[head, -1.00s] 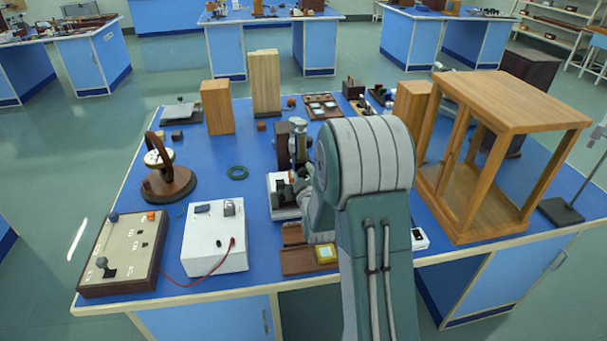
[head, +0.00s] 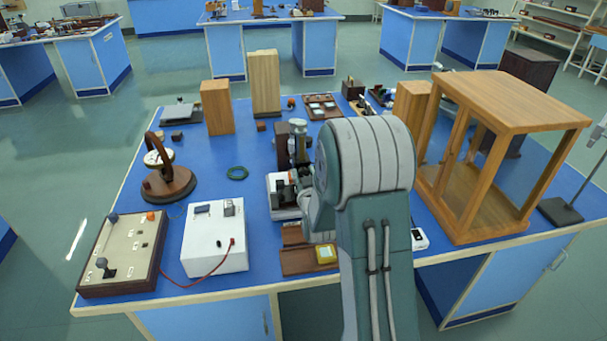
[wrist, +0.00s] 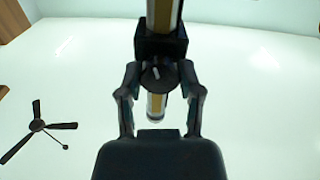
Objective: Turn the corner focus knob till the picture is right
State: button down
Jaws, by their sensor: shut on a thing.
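In the wrist view a dark round knob (wrist: 156,75) with a pale mark sits below a black block (wrist: 161,46). A pale-and-brown tube (wrist: 164,15) passes into the block, and a similar length shows below. My gripper (wrist: 160,80) has one finger on each side of the knob and is shut on it. In the head view the instrument (head: 283,185), with a white base and dark upright, stands at the bench's middle. My arm covers its right side and hides the knob and fingertips. No picture to focus can be made out.
A wooden-framed case (head: 500,100) stands close to my arm's right. Wooden blocks (head: 216,107) stand behind. A ceiling fan (wrist: 38,125) shows overhead.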

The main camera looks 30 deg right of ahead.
jog(key=shift+f, duration=0.25)
dwell(0.3)
jog(key=shift+c, duration=2.2)
grip_release()
jog(key=shift+o, duration=0.9)
jog(key=shift+r, duration=0.1)
jog(key=v, duration=1.2)
